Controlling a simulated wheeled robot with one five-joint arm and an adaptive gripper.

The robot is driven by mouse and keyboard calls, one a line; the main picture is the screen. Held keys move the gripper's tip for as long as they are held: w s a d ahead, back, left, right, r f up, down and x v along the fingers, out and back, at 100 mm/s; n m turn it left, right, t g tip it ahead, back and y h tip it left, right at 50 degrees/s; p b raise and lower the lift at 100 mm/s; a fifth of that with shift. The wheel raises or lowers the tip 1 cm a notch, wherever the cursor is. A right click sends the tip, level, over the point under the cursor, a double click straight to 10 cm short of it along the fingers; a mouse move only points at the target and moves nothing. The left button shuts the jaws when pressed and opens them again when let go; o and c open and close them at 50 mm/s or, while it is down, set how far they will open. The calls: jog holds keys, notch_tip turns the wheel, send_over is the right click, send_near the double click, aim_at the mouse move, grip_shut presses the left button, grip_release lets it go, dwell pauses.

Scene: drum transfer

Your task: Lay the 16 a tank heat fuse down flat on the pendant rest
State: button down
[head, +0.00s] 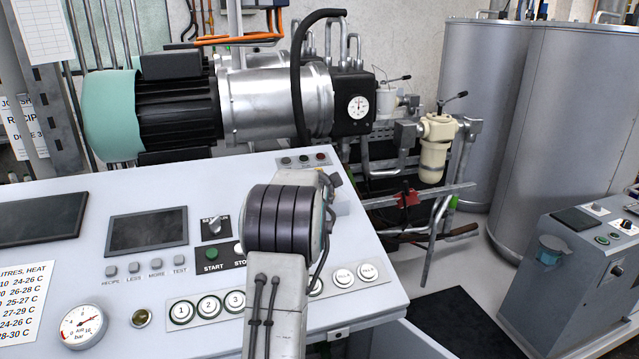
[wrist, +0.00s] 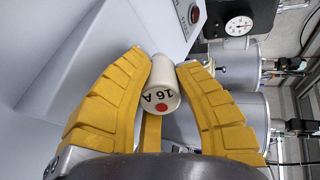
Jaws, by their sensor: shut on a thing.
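The fuse is a white cylinder marked "16 A" with a red dot, seen in the wrist view (wrist: 163,88). My gripper (wrist: 164,64) is shut on it, with yellow fingers on its left and right sides and a third finger below. The fuse's marked end faces the wrist camera, and its far end points away. In the head view my own arm stands over the right part of the console and hides my fingers and the fuse. I cannot make out the pendant rest with certainty in either view.
The sloping white console (head: 365,235) carries numbered buttons, a start button (head: 213,252), a dark screen (head: 147,231) and a pressure gauge (head: 82,327). Behind it are a motor with pump (head: 180,110) and pipework. Grey tanks (head: 570,120) and a grey cabinet (head: 570,280) stand right.

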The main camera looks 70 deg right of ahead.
jog(key=shift+f, duration=0.1)
dwell(0.3)
jog(key=c, duration=1)
grip_release()
jog(key=shift+o, duration=0.3)
jog(key=shift+f, duration=0.1)
jog(key=shift+a, duration=0.1)
jog(key=v, duration=1.2)
jog(key=shift+r, duration=0.2)
